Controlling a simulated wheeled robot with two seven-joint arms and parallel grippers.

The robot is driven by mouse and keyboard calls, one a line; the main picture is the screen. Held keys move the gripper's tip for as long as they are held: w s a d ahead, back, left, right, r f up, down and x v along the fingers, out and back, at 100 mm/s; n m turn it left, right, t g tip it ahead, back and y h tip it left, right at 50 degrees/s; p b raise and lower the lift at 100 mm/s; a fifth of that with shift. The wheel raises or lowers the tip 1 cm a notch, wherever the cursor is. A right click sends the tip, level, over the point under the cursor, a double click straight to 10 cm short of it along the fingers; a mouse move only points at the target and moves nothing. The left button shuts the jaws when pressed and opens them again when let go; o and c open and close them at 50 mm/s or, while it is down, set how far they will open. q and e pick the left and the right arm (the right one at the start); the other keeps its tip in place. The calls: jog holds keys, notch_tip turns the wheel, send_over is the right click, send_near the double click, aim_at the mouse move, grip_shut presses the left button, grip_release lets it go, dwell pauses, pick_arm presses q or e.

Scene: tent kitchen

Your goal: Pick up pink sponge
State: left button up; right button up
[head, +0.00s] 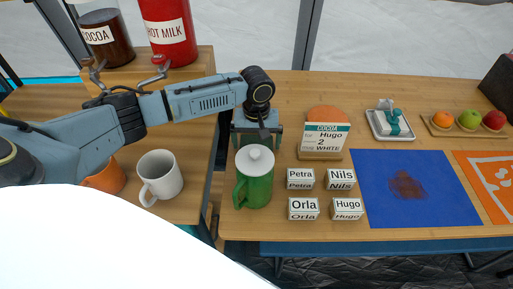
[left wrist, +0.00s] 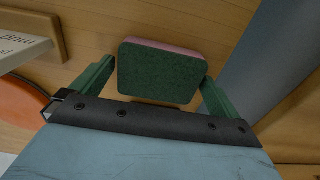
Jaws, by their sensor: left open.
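The sponge (left wrist: 160,72) shows in the left wrist view, with a dark green face towards the camera and a thin pink edge along its top. It lies between the two green fingers of my left gripper (left wrist: 158,80), which is open; the fingers are close to its sides, and I cannot tell whether they touch. In the head view my left gripper (head: 257,138) points down to the table, just behind the green jug with a white lid (head: 256,182). The sponge is hidden there. My right gripper is not in view.
The wooden table (head: 310,90) holds a cocoa order card (head: 325,137), several name blocks (head: 302,178), a small tray with a wrapped item (head: 391,124) and a blue mat (head: 400,205). A white mug (head: 160,177) and an orange mug (head: 106,178) stand on the left counter.

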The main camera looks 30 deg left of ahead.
aim_at(257, 142)
pick_arm(q)
jog(key=shift+f, duration=0.2)
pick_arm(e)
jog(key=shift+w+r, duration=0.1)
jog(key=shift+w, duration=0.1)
pick_arm(q)
jog(key=c, duration=0.8)
jog(key=shift+r, duration=0.15)
jog(key=shift+r, duration=0.2)
notch_tip(257, 142, up, 9)
jog(key=p, duration=0.3)
jog(key=shift+r, duration=0.2)
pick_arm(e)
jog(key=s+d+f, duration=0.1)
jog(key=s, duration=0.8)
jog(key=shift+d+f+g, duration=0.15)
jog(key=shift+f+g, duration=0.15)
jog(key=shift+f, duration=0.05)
